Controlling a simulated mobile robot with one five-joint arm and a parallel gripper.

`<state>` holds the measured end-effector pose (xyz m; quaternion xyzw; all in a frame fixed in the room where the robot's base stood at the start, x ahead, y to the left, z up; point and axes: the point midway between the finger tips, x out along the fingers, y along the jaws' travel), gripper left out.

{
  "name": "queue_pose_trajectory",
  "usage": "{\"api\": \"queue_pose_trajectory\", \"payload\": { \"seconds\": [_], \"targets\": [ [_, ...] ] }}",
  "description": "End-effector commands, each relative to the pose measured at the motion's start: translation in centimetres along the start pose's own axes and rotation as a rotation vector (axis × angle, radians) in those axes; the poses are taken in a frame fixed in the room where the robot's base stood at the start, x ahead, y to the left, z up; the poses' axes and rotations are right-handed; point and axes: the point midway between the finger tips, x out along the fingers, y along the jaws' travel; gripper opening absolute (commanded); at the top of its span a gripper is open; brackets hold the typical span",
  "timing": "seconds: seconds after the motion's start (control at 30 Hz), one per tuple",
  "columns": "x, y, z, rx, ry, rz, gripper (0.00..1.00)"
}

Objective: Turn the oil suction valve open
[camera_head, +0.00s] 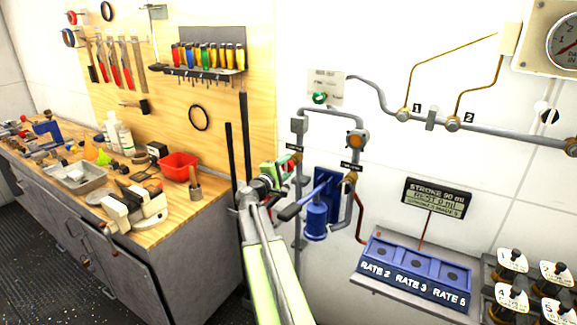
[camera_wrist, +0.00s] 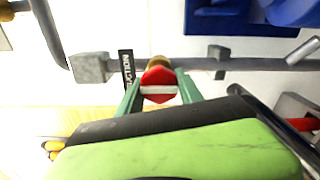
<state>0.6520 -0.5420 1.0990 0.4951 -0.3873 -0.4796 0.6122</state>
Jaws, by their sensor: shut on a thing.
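The oil suction valve has a round red knob (camera_wrist: 159,77) with a white stripe across it and a brass fitting behind. In the wrist view the stripe runs roughly level, along the grey pipe (camera_wrist: 200,69). My gripper (camera_wrist: 158,88) has its two green fingers on either side of the knob and is shut on it. A black label (camera_wrist: 126,69), turned sideways and apparently reading SUCTION, is beside the knob. In the head view my gripper (camera_head: 275,175) is at the left pipe, below the small black label (camera_head: 294,147), and hides most of the knob.
A blue hand pump (camera_head: 316,215) with a lever stands close right of my gripper. A second black label (camera_head: 351,167) marks the right pipe. A workbench (camera_head: 170,245) with a red bin (camera_head: 179,167) is at left. A blue rate box (camera_head: 415,268) is at lower right.

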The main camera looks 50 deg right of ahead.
Motion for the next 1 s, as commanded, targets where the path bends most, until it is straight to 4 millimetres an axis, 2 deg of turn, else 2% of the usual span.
{"api": "queue_pose_trajectory", "payload": {
  "seconds": [0.13,0.17,0.3,0.67,0.77,1.0],
  "targets": [
    [-0.2,-0.1,-0.1,0.003,0.002,-0.003,0.02],
    [-0.2,-0.1,-0.1,0.003,0.002,-0.003,0.47],
    [-0.1,-0.1,-0.1,0.002,0.002,-0.002,0.65],
    [-0.6,0.0,0.0,0.001,0.002,0.000,0.65],
    [-2.3,0.0,0.0,0.001,0.004,0.000,0.65],
    [-9.0,-0.1,0.1,0.001,0.004,0.000,0.65]
  ]
}}
